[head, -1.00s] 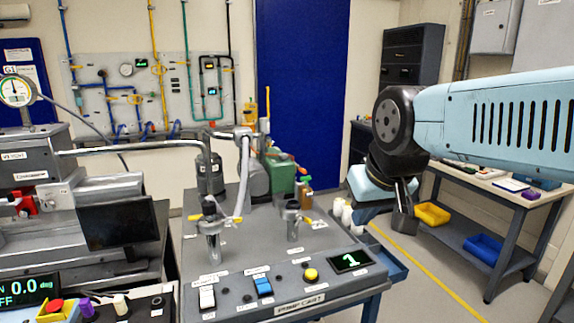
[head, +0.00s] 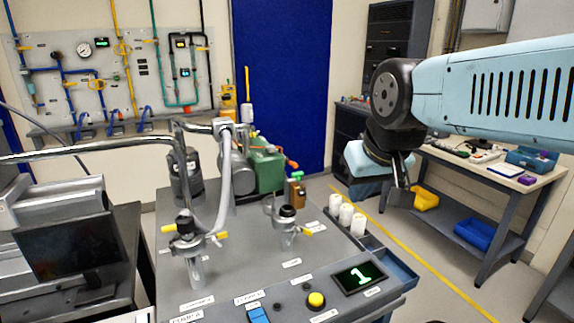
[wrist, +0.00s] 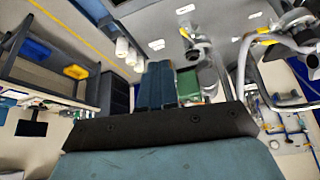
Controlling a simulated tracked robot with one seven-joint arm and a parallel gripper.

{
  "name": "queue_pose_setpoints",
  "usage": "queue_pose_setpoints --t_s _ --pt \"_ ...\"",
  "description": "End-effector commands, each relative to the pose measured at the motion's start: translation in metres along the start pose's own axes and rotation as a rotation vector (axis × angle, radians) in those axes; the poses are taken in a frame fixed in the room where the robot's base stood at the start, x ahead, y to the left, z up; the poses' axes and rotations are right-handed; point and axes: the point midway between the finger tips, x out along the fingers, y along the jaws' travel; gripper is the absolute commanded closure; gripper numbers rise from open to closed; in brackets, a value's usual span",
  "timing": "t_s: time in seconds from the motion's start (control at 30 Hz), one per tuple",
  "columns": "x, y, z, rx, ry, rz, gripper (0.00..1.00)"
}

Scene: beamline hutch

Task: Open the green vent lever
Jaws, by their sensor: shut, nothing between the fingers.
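I cannot make out a clear green lever. A small green piece (head: 293,164) shows beside a brown-orange block at the back of the pump cart (head: 235,262); whether it is the vent lever I cannot tell. A green pump body (head: 266,170) stands to its left and also shows in the wrist view (wrist: 188,84). Yellow-handled valves stand on the cart, one at the front left (head: 186,228) and one at the right (head: 286,226). My gripper (head: 401,193) is shut and empty, in the air right of the cart; its fingers show in the wrist view (wrist: 160,82).
Bent metal pipes (head: 222,170) rise over the cart's left half. White cylinders (head: 346,215) stand at the cart's right edge. A workbench (head: 475,165) with yellow and blue bins is at the right. Floor shows between cart and bench.

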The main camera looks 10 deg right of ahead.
Motion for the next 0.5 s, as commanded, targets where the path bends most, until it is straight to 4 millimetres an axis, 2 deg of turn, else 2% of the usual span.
queue_pose_setpoints --t_s 0.17,0.27,0.5 --pt "-0.003 0.0 -0.017 -0.051 -0.024 0.004 1.0" --pt "-0.005 0.003 -0.038 -0.121 -0.055 0.006 1.0" --pt "-0.004 0.001 -0.102 -0.336 -0.151 0.001 1.0"
